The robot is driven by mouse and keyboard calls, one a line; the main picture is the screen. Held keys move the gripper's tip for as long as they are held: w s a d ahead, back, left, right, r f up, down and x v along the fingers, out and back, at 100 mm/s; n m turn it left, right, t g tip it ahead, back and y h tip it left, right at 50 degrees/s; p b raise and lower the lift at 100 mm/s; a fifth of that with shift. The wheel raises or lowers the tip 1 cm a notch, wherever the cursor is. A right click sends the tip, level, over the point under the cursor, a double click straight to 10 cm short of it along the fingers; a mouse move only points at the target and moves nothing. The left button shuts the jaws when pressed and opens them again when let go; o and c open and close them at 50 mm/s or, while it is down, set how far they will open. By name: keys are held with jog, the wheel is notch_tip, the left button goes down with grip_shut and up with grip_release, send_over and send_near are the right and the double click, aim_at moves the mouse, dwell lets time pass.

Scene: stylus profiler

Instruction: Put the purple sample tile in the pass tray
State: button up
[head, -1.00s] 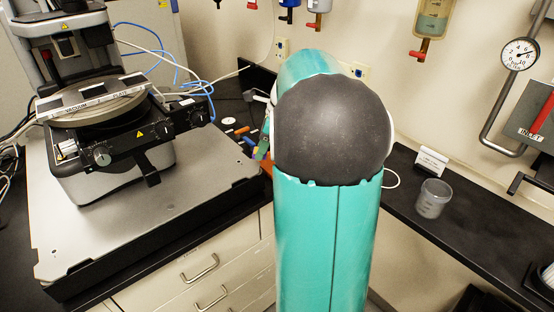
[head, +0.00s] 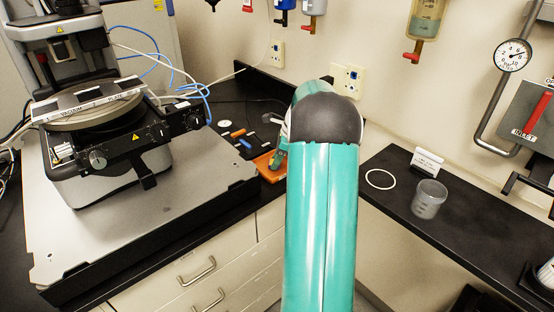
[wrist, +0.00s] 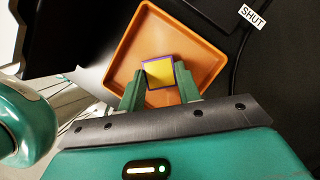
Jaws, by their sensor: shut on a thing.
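A small tile (wrist: 159,73) with a yellow face and purple edges is between the green fingers of my gripper (wrist: 158,84) in the wrist view. The fingers are shut on its sides. It appears over the open middle of a square orange tray (wrist: 124,64); I cannot tell whether it touches the tray floor. In the head view the orange tray (head: 266,169) lies on the black bench, with my gripper (head: 277,160) over it, partly hidden by my arm. No lettering on the tray is readable.
A stylus profiler (head: 110,150) stands on a grey plate at the left. Small coloured pieces (head: 238,133) lie behind the tray. A clear beaker (head: 430,199), a white ring (head: 380,179) and a small sign (head: 427,162) stand on the right bench.

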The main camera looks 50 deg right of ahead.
jog(key=shift+f, duration=0.25)
jog(key=o, duration=1)
jog(key=v, duration=1.2)
jog(key=w+a+r+n+h, duration=0.1)
jog(key=a+r+n, duration=0.2)
jog(key=a, duration=0.4)
jog(key=w+a+r+n, duration=0.1)
jog(key=a+r+n, duration=0.2)
jog(key=a, duration=0.4)
jog(key=s+a+r+n+h, duration=0.1)
jog(key=s+a+n, duration=0.2)
jog(key=a+n, duration=0.35)
jog(key=s+a+n, duration=0.3)
jog(key=a, duration=0.6)
jog(key=s+a+r+n+h, duration=0.1)
jog(key=s+a+n, duration=0.25)
jog(key=a, duration=0.35)
jog(key=s+a+f+n, duration=0.1)
jog(key=s+a+n, duration=0.1)
jog(key=n, duration=0.1)
jog(key=s+a+f+n+t, duration=0.1)
jog(key=s+a+n, duration=0.2)
jog(key=s+a+f+n+t, duration=0.1)
jog(key=s+a+f+n, duration=0.1)
jog(key=s+a+n, duration=0.1)
jog(key=shift+s, duration=0.15)
